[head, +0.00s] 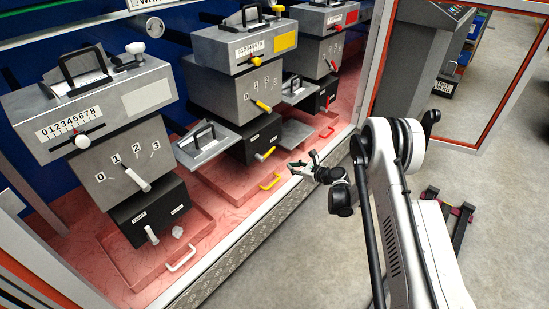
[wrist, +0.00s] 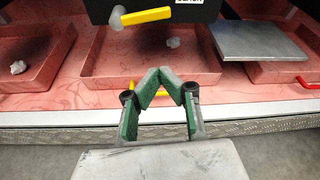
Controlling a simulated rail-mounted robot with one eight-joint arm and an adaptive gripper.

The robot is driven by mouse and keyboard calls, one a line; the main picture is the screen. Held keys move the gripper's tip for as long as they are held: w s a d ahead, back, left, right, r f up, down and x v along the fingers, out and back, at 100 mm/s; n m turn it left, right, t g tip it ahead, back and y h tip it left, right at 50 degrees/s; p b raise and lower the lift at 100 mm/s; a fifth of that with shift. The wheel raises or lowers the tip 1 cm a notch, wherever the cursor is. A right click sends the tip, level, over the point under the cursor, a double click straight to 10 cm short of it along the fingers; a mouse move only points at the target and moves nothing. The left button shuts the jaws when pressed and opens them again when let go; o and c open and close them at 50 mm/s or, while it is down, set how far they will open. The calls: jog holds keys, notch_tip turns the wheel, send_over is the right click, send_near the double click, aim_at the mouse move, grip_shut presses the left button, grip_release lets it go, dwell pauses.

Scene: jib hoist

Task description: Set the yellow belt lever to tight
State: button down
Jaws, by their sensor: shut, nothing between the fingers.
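The yellow belt lever (head: 265,153) sits low on the black box (head: 254,140) of the middle machine. In the wrist view the yellow lever (wrist: 146,16) lies nearly level at the top, its pivot at the left and its free end pointing right, beneath a label partly cut off that seems to read SLACK (wrist: 188,1). The other label is not readable. My gripper (wrist: 164,76) is shut and empty, its green-padded fingers converging below the lever in the picture and apart from it. In the head view my gripper (head: 303,166) is in front of the middle machine, right of the lever.
A yellow tray handle (head: 270,181) is below the lever, and shows partly behind my fingers in the wrist view (wrist: 152,93). Red trays (wrist: 105,67) line the base. A grey plate (wrist: 262,41) juts out at right. White-lever and red-lever machines (head: 333,60) flank the middle one.

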jog(key=b+x, duration=0.3)
jog(key=x, duration=0.7)
jog(key=shift+s+a+r+b, duration=0.1)
jog(key=shift+r+b, duration=0.25)
jog(key=shift+r, duration=0.65)
jog(key=shift+s+a+r+b, duration=0.15)
jog(key=shift+r+b, duration=0.2)
jog(key=shift+r, duration=0.65)
jog(key=shift+s+a, duration=0.1)
